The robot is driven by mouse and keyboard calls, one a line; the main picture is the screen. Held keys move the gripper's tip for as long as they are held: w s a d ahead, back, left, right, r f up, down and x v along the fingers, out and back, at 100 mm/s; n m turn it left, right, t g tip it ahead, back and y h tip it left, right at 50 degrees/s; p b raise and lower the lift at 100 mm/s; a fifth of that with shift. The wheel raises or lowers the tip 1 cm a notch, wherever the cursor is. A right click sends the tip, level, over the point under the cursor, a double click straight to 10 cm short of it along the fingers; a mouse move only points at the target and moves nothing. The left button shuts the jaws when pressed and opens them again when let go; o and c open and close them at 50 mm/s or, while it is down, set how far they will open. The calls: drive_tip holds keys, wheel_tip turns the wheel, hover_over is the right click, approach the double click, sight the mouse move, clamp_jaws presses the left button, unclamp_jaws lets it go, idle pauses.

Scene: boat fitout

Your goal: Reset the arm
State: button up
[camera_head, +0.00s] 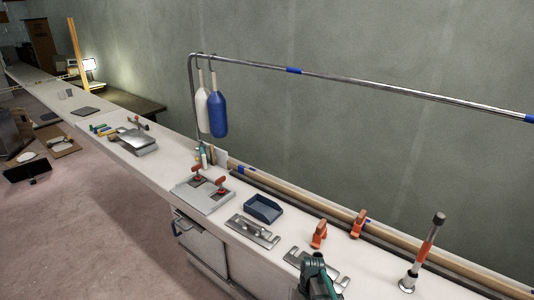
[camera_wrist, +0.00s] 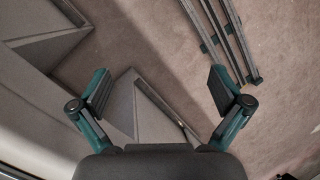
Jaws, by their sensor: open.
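My gripper shows in the wrist view (camera_wrist: 160,90) with its two teal-and-black fingers spread wide apart. Nothing is between them; behind the gap are the brownish floor and grey angular panels. In the camera_head view, a teal and dark part of my arm or gripper (camera_head: 318,278) shows at the bottom edge, in front of the long pale bench (camera_head: 270,263). Its fingertips cannot be made out there.
White (camera_head: 202,110) and blue fenders (camera_head: 217,114) hang from a rail. Dark bars (camera_wrist: 230,40) lie at the wrist view's upper right.

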drive_tip(key=s+d+f+m+g+b, duration=0.1)
drive_tip(key=s+f, duration=0.4)
drive_tip(key=s, duration=0.5)
drive_tip(key=s+d+f+m+g+h+b, duration=0.1)
drive_tip(key=s+f, duration=0.4)
drive_tip(key=s, duration=0.6)
drive_tip(key=s+d+f+m+g+b, duration=0.1)
drive_tip(key=s+f, duration=0.4)
drive_tip(key=s, duration=0.5)
drive_tip(key=shift+s+d+f+m+b, duration=0.25)
drive_tip(key=shift+d+f+m+b, duration=0.1)
drive_tip(key=shift+d+b, duration=0.25)
